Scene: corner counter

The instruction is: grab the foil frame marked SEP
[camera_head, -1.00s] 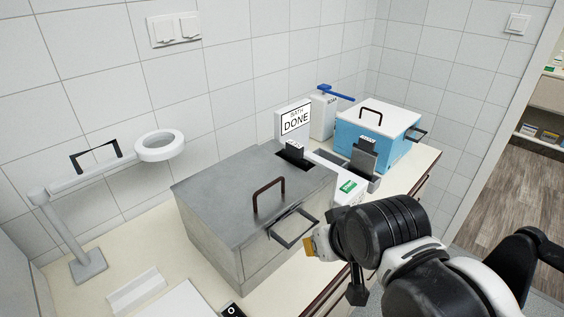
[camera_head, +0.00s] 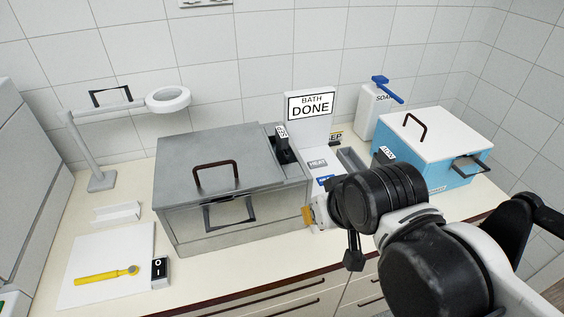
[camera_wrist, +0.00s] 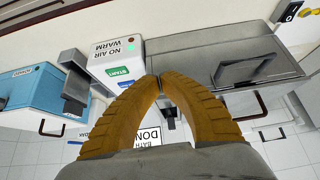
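A small label reading SEP (camera_head: 335,137) shows behind the white sealing machine, at the right edge of the BATH DONE sign; the rest of that piece is hidden. A black piece with a white tag (camera_head: 283,145) stands at the right end of the grey bath; its tag is too small to read surely. My gripper (camera_head: 308,217) is in front of the white machine, near the bath's right front corner. In the wrist view its orange fingers (camera_wrist: 160,79) meet at the tips, with nothing visible between them.
The lidded grey bath (camera_head: 210,165) fills the middle of the counter. The white machine (camera_head: 318,165) and blue box (camera_head: 435,150) stand right of it, a soap bottle (camera_head: 374,110) behind. A white ring stand (camera_head: 100,150) and a yellow tool (camera_head: 105,276) on a white board are left.

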